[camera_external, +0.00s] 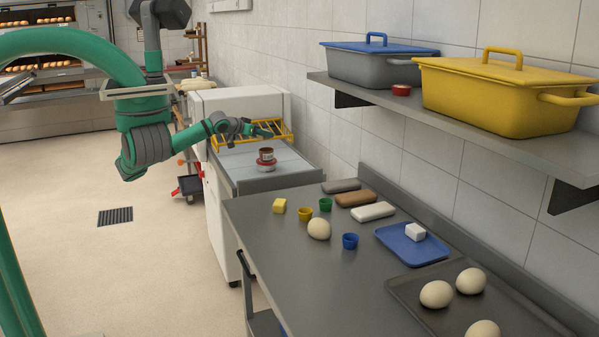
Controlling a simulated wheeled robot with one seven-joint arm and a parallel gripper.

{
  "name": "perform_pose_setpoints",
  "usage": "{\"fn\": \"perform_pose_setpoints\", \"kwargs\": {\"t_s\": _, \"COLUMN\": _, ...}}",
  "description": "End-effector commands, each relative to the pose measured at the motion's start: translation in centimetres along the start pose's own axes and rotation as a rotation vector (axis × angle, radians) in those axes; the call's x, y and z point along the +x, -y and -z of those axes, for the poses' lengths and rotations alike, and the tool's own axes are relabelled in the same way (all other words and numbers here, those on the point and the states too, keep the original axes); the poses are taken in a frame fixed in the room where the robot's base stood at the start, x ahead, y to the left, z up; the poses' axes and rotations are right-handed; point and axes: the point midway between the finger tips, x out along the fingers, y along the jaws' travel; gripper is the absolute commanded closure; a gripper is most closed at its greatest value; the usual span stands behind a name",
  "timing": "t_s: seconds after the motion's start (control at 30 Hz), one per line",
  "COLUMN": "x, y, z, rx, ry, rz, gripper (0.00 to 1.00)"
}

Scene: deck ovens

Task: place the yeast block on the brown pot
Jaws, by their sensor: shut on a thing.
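My gripper (266,133) is at the end of the green arm, over the far counter and in front of a yellow rack. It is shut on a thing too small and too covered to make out. A small brown pot (266,154) stands just below my gripper, on top of a red-and-white round thing. A small white block (415,231), which may be a yeast block, lies on the blue tray (400,256) on the near table. I cannot tell for sure which block is yeast.
The yellow rack (228,141) stands behind my gripper. Yellow (305,214), green (326,204) and blue (350,241) cups, a dough ball (319,229) and several bars are on the near table. A shelf (455,117) with lidded bins overhangs its right side. The table's front left is clear.

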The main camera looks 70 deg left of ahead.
Motion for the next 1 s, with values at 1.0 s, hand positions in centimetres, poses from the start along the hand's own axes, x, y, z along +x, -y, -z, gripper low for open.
{"fn": "perform_pose_setpoints", "kwargs": {"t_s": 1.0, "x": 3.6, "y": 0.6, "z": -4.4, "rx": 0.002, "ry": 0.000, "rz": 0.000, "gripper": 0.53}}
